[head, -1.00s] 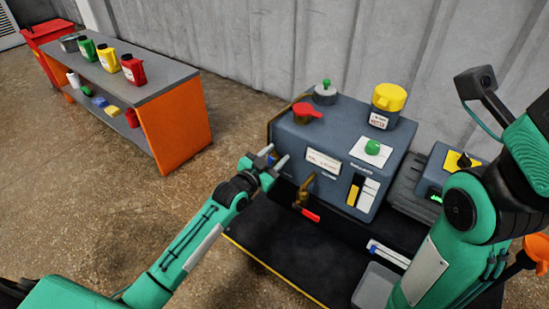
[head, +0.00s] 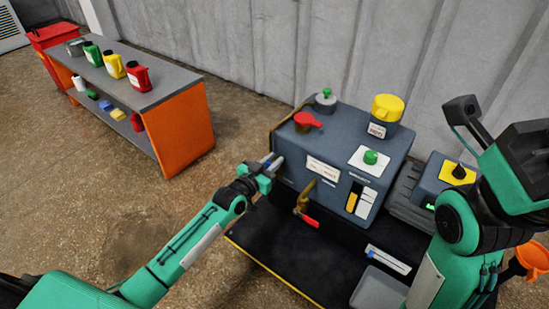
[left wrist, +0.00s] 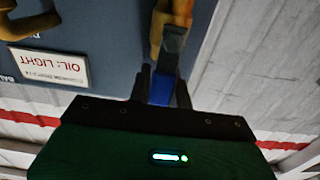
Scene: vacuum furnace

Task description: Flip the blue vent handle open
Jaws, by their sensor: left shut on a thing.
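The blue vent handle (left wrist: 162,90) shows in the left wrist view below a brass valve fitting (left wrist: 172,18) on the grey machine. My left gripper (left wrist: 163,84) has its two dark fingers on either side of the handle and is shut on it. In the head view my left gripper (head: 275,164) is at the left side of the grey machine (head: 333,150), and its fingers largely hide the handle there. My right arm is at the right of the head view, but I make out no right fingertips.
A brass tap with a red handle (head: 308,217) sticks out of the machine's front, close to my left gripper. A red funnel-shaped cap (head: 306,121) and a yellow-lidded container (head: 385,112) stand on top. An orange-sided workbench (head: 187,129) stands back left, with open floor between.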

